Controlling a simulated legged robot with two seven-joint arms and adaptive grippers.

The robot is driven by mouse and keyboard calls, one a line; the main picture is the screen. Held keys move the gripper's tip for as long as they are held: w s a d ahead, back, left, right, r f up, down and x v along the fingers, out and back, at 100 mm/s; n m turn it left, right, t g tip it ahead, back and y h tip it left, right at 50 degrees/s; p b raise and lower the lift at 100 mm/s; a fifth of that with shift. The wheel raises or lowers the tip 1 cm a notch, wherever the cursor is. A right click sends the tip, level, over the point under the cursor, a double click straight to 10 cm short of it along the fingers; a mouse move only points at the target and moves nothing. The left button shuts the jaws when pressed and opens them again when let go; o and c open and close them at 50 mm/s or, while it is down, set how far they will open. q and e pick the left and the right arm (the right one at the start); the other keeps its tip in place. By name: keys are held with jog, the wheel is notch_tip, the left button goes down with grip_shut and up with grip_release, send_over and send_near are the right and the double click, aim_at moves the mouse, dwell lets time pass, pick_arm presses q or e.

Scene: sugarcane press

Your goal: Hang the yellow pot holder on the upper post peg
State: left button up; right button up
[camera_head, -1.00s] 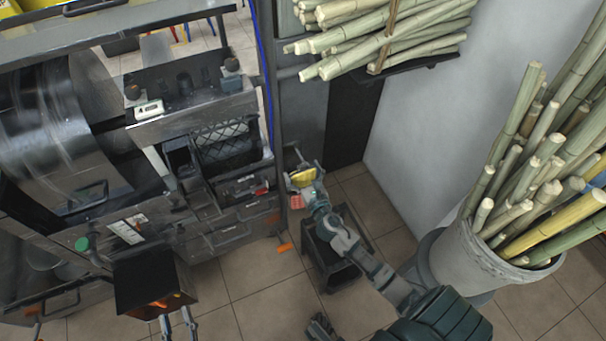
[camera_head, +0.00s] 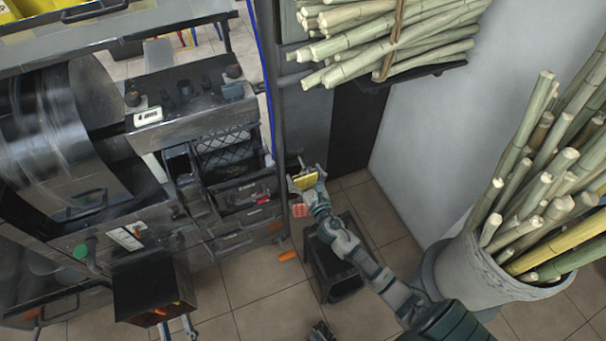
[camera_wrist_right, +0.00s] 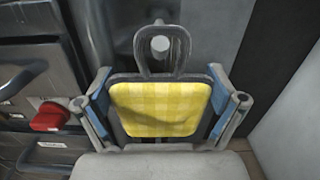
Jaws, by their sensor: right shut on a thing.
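The yellow checked pot holder (camera_head: 304,182) is in my right gripper (camera_head: 308,184), beside the dark post (camera_head: 290,110). In the right wrist view the pot holder (camera_wrist_right: 160,108) faces the camera between the two fingers, with its dark loop (camera_wrist_right: 184,50) upright above it. The round tip of the upper peg (camera_wrist_right: 160,44) shows through the loop's opening. How far the peg reaches through the loop is hard to tell. My left gripper (camera_head: 177,328) shows at the bottom edge as two separate grey fingers, apart and empty, below a dark box.
A red checked pot holder (camera_head: 300,210) hangs just below on the post. The press machine with drawers (camera_head: 235,195) stands left of it. A dark stool (camera_head: 335,270) is under my right arm. Cane lies on a shelf (camera_head: 430,72) above and stands in a bucket (camera_head: 450,262) at right.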

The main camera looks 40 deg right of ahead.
jog(key=shift+d+f, duration=0.1)
jog(key=shift+f, duration=0.1)
jog(key=o, duration=1.2)
jog(key=shift+o, duration=0.4)
jog(key=shift+a, duration=0.3)
jog(key=shift+s, duration=0.35)
jog(key=v, duration=1.1)
jog(key=shift+s+a, duration=0.1)
jog(key=shift+a, duration=0.1)
